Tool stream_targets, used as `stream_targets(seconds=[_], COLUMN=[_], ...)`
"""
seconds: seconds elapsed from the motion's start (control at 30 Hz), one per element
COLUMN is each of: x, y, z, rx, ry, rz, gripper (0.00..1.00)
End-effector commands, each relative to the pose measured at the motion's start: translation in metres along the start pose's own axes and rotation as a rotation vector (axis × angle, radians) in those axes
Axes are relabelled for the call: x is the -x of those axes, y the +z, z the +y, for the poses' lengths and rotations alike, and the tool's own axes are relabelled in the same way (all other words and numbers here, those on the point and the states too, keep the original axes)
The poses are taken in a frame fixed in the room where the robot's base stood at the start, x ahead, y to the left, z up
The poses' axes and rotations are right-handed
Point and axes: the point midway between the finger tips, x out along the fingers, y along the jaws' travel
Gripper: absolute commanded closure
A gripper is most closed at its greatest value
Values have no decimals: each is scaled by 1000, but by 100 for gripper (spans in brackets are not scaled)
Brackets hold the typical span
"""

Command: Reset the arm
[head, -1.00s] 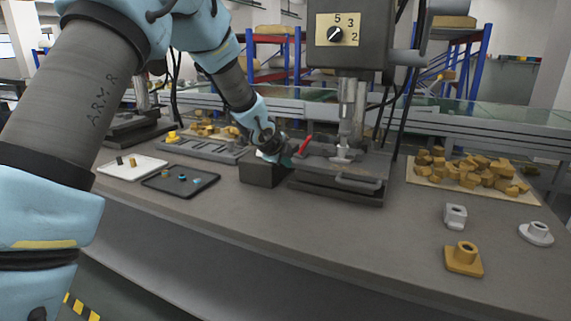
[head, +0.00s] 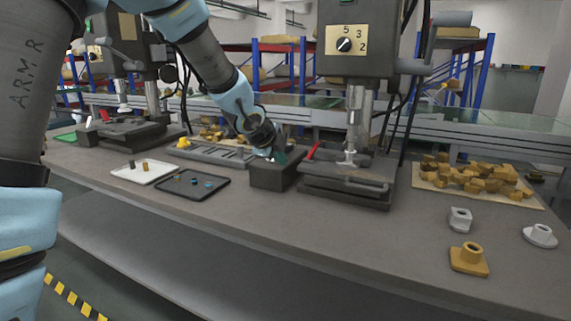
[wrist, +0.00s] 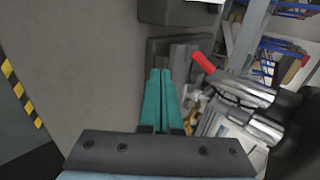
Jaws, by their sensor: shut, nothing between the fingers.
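My gripper (head: 279,157) is at the middle of the head view, at the end of my light blue and grey arm. Its teal fingers point down and right, over or just behind the top of a dark box (head: 268,177); the exact gap cannot be told. In the wrist view my gripper (wrist: 161,74) shows its two teal fingers closed together, with nothing held. A red handle (wrist: 203,62) shows just right of the fingertips there. The same red handle (head: 312,150) shows beside the drill press in the head view.
A drill press (head: 345,180) stands right of the box. A black tray (head: 175,189) and a white tray (head: 145,177) lie to the left. A board of tan blocks (head: 440,187), a yellow flanged part (head: 468,270) and white parts are at right.

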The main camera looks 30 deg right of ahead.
Motion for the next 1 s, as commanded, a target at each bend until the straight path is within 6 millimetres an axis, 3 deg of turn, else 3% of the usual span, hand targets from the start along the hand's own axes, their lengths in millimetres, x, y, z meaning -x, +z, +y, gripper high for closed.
stream_targets(seconds=[0.3,0.37,0.47,0.57,0.73,0.87,1.0], x=[10,13,26,52,117,175,232], y=[2,10,40,86,156,183,184], z=[2,6,23,57,138,208,274], rx=[8,40,170,404,921,1352,1799], ry=[3,12,45,96,170,199,205], rz=[-4,-19,-79,-181,-399,-576,-749], gripper=[100,100,100,100,100,100,100])
